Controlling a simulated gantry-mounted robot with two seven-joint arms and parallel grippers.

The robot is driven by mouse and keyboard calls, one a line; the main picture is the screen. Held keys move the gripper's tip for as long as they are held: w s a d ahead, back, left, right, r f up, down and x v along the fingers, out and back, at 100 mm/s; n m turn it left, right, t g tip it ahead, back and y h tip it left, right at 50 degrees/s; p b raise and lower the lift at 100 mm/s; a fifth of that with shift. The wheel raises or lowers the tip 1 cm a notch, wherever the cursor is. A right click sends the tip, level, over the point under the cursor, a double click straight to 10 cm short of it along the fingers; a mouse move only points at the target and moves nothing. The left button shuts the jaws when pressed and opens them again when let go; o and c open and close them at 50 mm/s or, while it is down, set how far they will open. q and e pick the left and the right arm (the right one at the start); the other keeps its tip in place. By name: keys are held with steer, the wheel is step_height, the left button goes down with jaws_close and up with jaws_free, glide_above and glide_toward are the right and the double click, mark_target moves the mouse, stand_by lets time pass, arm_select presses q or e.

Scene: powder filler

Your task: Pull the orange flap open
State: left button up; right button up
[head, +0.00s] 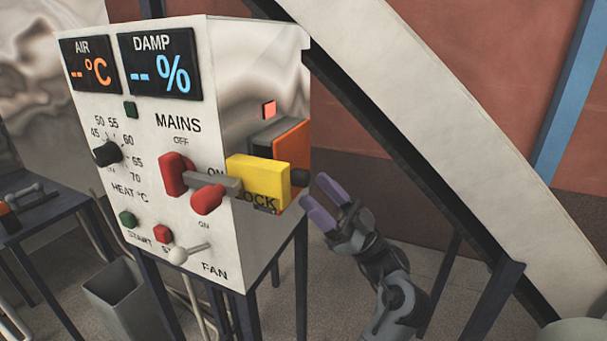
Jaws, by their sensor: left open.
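The orange flap (291,149) is on the right side face of the white control cabinet (160,120). It sits in a dark frame, and its lower part is hidden behind a yellow lock block (259,181). I cannot tell from this angle whether the flap stands ajar. My left gripper (321,197), with purple fingertips, is open and empty. In the picture it is to the right of and below the flap, apart from it. My right gripper is not in view.
Red switch parts (174,173), a grey bar and a fan lever (188,251) stick out from the cabinet front. A pale sloping chute (430,110) runs behind my left gripper. A grey bin (117,298) stands at lower left. The floor beneath the gripper looks clear.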

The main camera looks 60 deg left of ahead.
mark_target(308, 183)
arm_select(q)
steer(key=shift+x, duration=2.45)
jaws_close()
